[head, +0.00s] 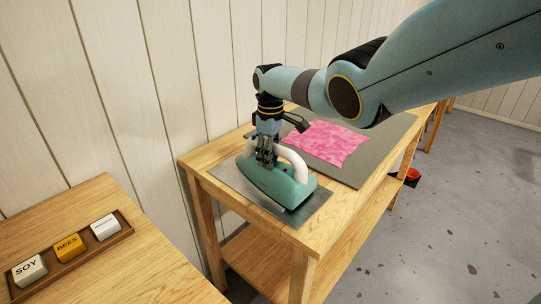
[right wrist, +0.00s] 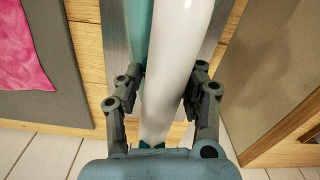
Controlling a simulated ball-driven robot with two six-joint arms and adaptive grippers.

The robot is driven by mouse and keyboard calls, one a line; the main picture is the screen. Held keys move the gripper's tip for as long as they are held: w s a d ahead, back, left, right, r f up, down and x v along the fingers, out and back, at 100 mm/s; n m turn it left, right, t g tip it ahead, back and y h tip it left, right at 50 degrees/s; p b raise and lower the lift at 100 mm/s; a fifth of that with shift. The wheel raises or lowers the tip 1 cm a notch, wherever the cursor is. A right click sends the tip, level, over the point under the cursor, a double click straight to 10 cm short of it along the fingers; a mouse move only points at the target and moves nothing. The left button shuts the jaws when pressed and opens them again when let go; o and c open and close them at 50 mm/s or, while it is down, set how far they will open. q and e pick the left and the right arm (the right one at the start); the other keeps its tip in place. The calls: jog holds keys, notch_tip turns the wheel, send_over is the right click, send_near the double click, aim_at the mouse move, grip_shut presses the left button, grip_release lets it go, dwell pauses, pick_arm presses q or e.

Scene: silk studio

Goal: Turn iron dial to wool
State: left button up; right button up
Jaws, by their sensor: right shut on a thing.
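A teal iron (head: 284,186) with a white handle (head: 293,157) sits on a grey metal plate (head: 229,180) on the wooden table. My right gripper (head: 266,158) reaches down to the iron from above. In the right wrist view its fingers (right wrist: 168,85) lie on both sides of the white handle (right wrist: 176,60), shut on the iron. The dial does not show; the handle and gripper may hide it. My left gripper is not in view.
A pink cloth (head: 328,142) lies on a grey mat (head: 372,155) behind the iron. A nearer wooden table at lower left bears a brown tray (head: 83,250) of labelled blocks. A plank wall stands close behind. The grey floor at right is mostly open.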

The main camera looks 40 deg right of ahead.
jog(key=c, duration=0.3)
jog(key=m+p, duration=0.1)
jog(key=m, duration=0.3)
jog(key=shift+m, duration=0.4)
jog(key=shift+c, duration=0.2)
jog(key=o, duration=1.2)
jog(key=shift+c, duration=0.2)
notch_tip(320, 180, up, 12)
